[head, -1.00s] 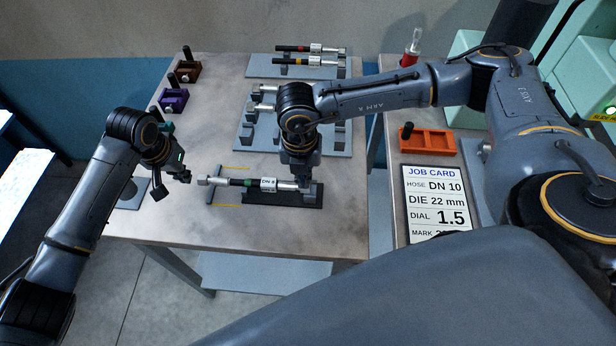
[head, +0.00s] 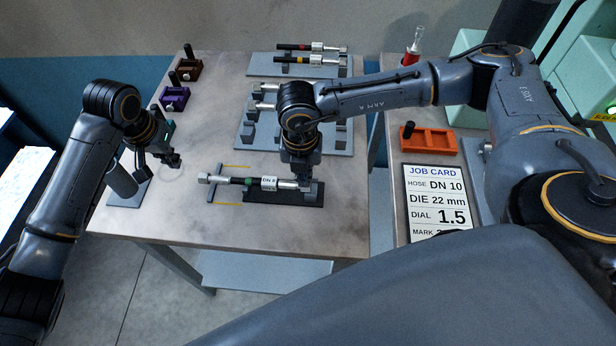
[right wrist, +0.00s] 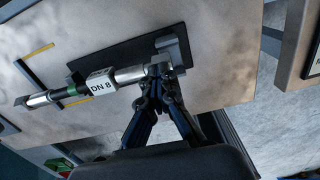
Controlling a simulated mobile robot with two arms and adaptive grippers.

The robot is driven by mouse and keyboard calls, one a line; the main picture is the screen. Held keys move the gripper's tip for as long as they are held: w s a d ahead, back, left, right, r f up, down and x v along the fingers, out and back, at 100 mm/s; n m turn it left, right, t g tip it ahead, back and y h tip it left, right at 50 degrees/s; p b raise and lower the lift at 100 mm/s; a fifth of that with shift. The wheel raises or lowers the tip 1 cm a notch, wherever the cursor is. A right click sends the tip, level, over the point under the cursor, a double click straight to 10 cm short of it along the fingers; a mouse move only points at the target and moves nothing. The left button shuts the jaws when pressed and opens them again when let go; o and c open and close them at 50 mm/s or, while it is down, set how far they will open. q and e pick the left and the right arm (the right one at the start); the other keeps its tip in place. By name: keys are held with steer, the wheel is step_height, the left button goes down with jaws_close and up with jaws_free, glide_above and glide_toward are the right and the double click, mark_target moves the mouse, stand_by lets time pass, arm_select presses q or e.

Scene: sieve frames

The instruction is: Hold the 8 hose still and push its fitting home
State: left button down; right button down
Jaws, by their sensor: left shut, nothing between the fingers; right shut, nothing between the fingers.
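The DN 8 hose (head: 268,182) lies across the front of the table, with a white label and a green band. A silver fitting (head: 206,178) is at its left end; another silver end piece (right wrist: 131,74) is at its right. My right gripper (head: 303,183) is shut at the right end, beside a grey block on a dark base plate (head: 262,198). In the right wrist view the gripper's tips (right wrist: 160,82) are close to that end, with nothing held; contact is unclear. My left gripper (head: 174,161) is shut and empty, left of the hose and apart from it.
A thin bar with yellow lines (head: 230,204) lies under the hose's left part. Grey racks (head: 245,133) with other hoses stand behind. Purple (head: 174,98) and brown (head: 187,67) holders sit back left. The job card (head: 436,200) and orange tray (head: 430,140) are right.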

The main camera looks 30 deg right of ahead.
steer(key=c, duration=1.5)
jaws_free()
steer(key=shift+s+a+f, duration=0.15)
steer(key=shift+a+f, duration=0.35)
steer(key=shift+f, duration=0.3)
steer(key=shift+o, duration=0.4)
steer(key=shift+w+a+f, duration=0.15)
steer(key=shift+w+a, duration=0.05)
steer(key=shift+w, duration=0.25)
steer(key=shift+o, duration=0.4)
steer(key=shift+w, duration=0.1)
steer(key=shift+d, duration=0.15)
steer(key=shift+c, duration=0.4)
arm_select(q)
steer(key=shift+w+a+f, duration=0.4)
steer(key=shift+w+f, duration=0.15)
steer(key=shift+w, duration=0.1)
arm_select(e)
steer(key=shift+d, duration=0.15)
steer(key=shift+r, duration=0.2)
arm_select(q)
steer(key=shift+d+r, duration=0.1)
steer(key=shift+d, duration=0.15)
arm_select(e)
steer(key=r, duration=1.2)
steer(key=shift+w+a+r, duration=0.1)
steer(key=shift+w+a, duration=0.05)
steer(key=shift+a, duration=0.15)
